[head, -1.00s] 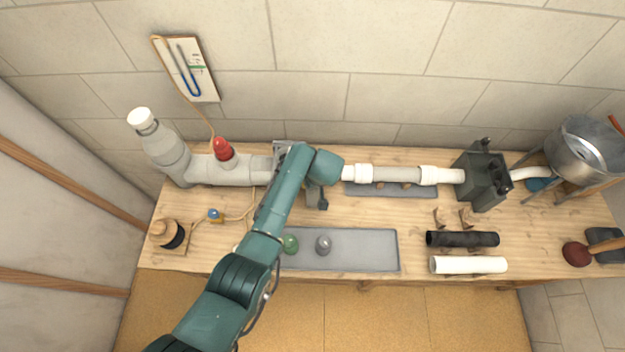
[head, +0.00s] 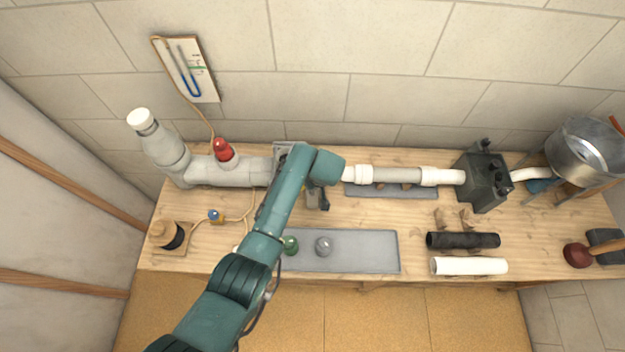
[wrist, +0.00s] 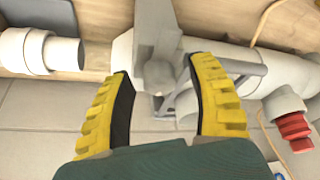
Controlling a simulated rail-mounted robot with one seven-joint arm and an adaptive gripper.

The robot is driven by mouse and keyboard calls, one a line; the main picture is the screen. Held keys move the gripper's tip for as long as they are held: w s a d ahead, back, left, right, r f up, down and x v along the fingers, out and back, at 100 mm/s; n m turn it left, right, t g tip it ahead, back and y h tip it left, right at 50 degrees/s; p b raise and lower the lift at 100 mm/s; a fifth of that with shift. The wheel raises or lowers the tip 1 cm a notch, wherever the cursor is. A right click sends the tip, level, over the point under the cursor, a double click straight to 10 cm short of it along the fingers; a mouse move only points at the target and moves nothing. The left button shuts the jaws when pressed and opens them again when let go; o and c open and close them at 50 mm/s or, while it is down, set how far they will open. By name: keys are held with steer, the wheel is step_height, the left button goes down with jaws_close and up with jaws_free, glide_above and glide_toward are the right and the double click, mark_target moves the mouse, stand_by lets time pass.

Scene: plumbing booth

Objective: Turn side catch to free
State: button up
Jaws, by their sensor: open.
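My gripper (wrist: 161,70) is open in the wrist view, with one yellow-ribbed finger on each side. A grey upright piece with a rounded end (wrist: 158,74) shows between the fingers, in front of the pipe fitting. It may be the side catch; I cannot tell whether either finger touches it. A grey angled bracket (wrist: 232,70) lies just right of the fingers. In the head view my arm covers most of this fitting, and only a grey bracket edge (head: 289,146) shows behind it.
The grey pipe (head: 240,171) with a red cap (head: 223,150) runs left of my arm. A white-collared pipe (head: 395,174) leads right to a dark box (head: 484,180). A grey tray (head: 365,250) lies in front, holding a green knob (head: 290,245) and a grey knob (head: 323,246).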

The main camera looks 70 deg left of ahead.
steer(key=v, duration=1.2)
steer(key=w+d+r+m+t, duration=0.3)
steer(key=w+d+r, duration=0.25)
steer(key=d, duration=0.35)
steer(key=w+d+r+m+t, duration=0.2)
steer(key=w+d+r+t, duration=0.15)
steer(key=w+d, duration=0.45)
steer(key=w+d+r+m+t, duration=0.25)
steer(key=w+d+r, duration=0.25)
steer(key=d, duration=0.5)
steer(key=s+d+r+m+t+h, duration=0.15)
steer(key=d+r+m+t, duration=0.45)
steer(key=d+r, duration=0.8)
steer(key=s+d+r+m+t+h, duration=0.1)
steer(key=s+r+m+t+h, duration=0.25)
steer(key=r, duration=0.55)
steer(key=s+d+r+m+t, duration=0.15)
steer(key=s+r+t, duration=0.25)
steer(key=s+r, duration=0.4)
step_height(320, 180, up, 17)
steer(key=w+p, duration=0.1)
steer(key=p, duration=1.5)
steer(key=shift+w+m, duration=0.25)
steer(key=shift+m, duration=0.1)
